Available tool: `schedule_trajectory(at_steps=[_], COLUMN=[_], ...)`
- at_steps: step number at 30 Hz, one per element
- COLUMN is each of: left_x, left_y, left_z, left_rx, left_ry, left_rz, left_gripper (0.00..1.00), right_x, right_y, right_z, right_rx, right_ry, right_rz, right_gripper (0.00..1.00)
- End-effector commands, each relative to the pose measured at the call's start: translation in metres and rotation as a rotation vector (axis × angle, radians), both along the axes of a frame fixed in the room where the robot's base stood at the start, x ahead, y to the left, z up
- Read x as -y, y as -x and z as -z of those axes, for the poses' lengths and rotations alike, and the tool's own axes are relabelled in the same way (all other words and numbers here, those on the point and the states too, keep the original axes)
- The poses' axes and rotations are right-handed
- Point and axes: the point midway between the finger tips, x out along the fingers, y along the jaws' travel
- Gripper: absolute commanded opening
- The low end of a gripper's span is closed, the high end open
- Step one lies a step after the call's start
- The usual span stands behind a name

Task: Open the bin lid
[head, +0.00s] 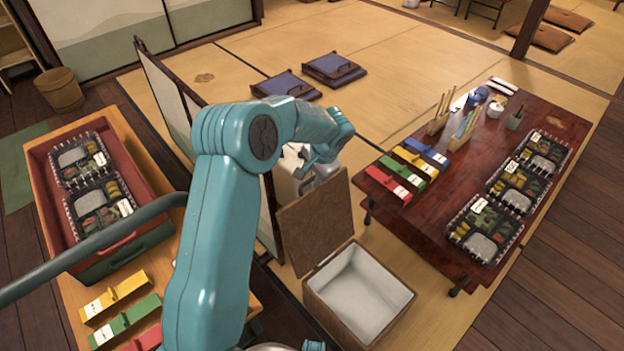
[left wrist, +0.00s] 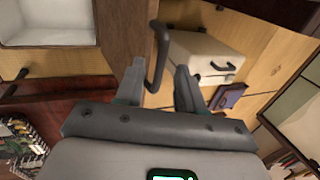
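The bin (head: 399,302) stands on the tatami in the lower middle of the head view, its white inside uncovered. Its brown lid (head: 317,222) stands raised on the bin's far side. In the left wrist view the lid (left wrist: 125,35) shows edge-on beside the bin's white interior (left wrist: 48,22). A dark handle (left wrist: 162,45) sticks out from the lid. My left gripper (left wrist: 159,72) is open, its fingertips apart on either side of the handle's near end. In the head view it (head: 318,170) is just behind the lid, partly hidden by my arm. My right gripper is not visible.
A dark low table (head: 430,205) with lunch boxes and coloured packets stands right of the bin. A wooden table (head: 170,262) with a red tray is at left. A white box (left wrist: 205,50) stands behind the lid. A folding screen (head: 165,85) is left of my arm.

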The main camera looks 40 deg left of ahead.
Motion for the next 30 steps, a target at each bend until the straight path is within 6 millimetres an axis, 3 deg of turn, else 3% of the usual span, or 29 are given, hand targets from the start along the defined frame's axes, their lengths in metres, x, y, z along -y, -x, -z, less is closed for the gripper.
schedule_trajectory(at_steps=[4, 13, 17, 23, 26, 30], left_x=[-0.004, -0.005, -0.005, -0.003, 0.009, 0.043], left_y=[0.0, 0.0, 0.0, 0.0, -0.001, 0.002], left_z=[0.012, 0.014, 0.014, 0.014, 0.013, 0.01], left_rx=[0.0, 0.001, 0.001, 0.001, 0.003, 0.002], left_ry=[-0.001, -0.001, -0.001, -0.001, 0.0, 0.0], left_rz=[0.0, 0.0, 0.0, 0.001, 0.004, 0.006], left_gripper=[0.38, 0.38, 0.0, 0.0, 0.0, 0.0], right_x=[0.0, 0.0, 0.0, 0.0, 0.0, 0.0], right_y=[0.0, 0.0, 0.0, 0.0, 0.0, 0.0], right_z=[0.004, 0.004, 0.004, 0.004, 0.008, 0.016], right_rx=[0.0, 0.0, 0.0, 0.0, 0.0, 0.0], right_ry=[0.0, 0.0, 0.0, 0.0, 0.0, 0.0], right_rz=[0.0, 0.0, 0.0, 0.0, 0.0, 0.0], right_gripper=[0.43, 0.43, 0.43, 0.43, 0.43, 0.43])
